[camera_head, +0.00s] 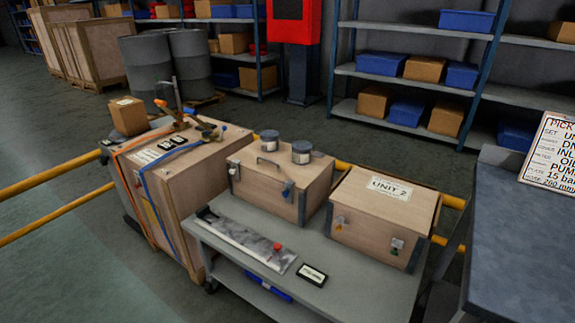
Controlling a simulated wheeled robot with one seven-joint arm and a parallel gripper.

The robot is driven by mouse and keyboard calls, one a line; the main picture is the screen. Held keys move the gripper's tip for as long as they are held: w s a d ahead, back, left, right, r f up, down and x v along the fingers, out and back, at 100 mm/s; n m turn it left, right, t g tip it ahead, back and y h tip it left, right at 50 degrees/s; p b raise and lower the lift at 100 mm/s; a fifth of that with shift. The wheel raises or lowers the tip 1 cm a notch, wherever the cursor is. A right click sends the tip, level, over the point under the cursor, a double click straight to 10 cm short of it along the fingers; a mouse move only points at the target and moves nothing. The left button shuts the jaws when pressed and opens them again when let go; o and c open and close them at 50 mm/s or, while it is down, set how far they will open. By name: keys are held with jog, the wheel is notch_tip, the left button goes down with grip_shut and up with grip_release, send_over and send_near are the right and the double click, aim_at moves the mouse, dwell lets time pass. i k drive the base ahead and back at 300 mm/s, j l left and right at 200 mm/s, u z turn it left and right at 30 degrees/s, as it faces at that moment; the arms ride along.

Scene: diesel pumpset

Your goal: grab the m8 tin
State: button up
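Two small grey tins with dark lids stand upright on the lid of a wooden box (262,189) on the grey cart. The left tin (269,141) is a little farther back, and the right tin (301,153) is nearer the box's right edge. They stand apart with a small gap between them. Their labels are too small to read, so I cannot tell which is the M8 tin. A metal handle (267,162) lies on the same lid, in front of the tins. My gripper is not in view.
The cart (345,276) also bears a box marked UNIT 2 (382,217), a long clear-and-grey pack (240,240) and a small black label plate (312,275). A strapped crate (165,185) stands left. A dark table (525,240) stands right.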

aim_at(270, 139)
jog(key=i+j, duration=0.15)
jog(key=j, duration=0.25)
jog(key=i+j, duration=0.1)
jog(key=j, duration=0.3)
jog(key=i+j+z, duration=0.1)
jog(key=j, duration=0.3)
jog(key=i+j, duration=0.15)
jog(key=j, duration=0.3)
